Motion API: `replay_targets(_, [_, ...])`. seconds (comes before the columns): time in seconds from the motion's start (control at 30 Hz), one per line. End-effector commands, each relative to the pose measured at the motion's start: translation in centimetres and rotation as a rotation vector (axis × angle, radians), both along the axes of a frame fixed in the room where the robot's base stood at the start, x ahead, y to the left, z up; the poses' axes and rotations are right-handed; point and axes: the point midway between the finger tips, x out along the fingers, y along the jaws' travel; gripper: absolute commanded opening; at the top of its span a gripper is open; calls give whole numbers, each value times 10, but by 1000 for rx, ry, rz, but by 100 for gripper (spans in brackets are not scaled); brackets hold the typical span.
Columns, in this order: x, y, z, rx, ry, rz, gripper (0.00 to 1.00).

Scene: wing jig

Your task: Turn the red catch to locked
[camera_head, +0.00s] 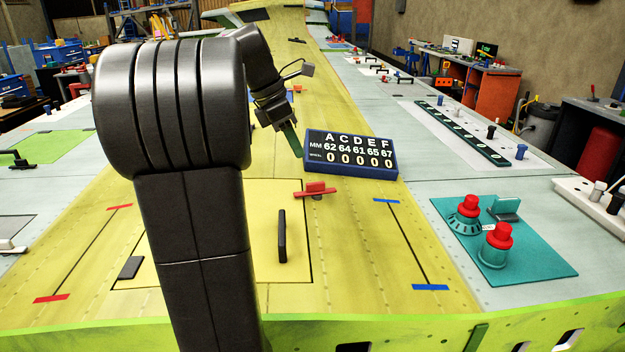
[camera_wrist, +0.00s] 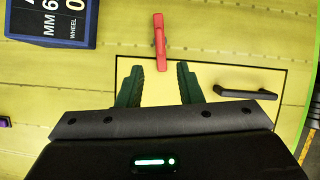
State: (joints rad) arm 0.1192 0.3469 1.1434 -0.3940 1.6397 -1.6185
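The red catch (camera_head: 316,189) sits at the right edge of the yellow panel (camera_head: 250,215) on the wing skin. In the wrist view the red catch (camera_wrist: 159,38) is a narrow bar standing upright in the picture, its lower end crossing the panel's dark outline.
A blue counter box (camera_head: 350,153) stands close behind the catch and shows at top left in the wrist view (camera_wrist: 55,20). A black handle (camera_head: 282,236) is fixed on the panel. A teal plate (camera_head: 505,240) with red knobs lies at right. The skin around the catch is clear.

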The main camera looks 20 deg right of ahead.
Motion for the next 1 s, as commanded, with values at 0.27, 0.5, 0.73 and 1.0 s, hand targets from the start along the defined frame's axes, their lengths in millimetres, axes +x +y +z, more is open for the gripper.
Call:
replay_targets(0.27, [-3, -24, -57, 1, 2, -3, 33])
replay_targets(0.5, [-4, -37, -89, 0, 0, -2, 33])
replay_targets(0.73, [-4, -40, -97, 0, -2, -1, 33])
replay_targets(1.0, [-4, -40, -97, 1, -2, -1, 19])
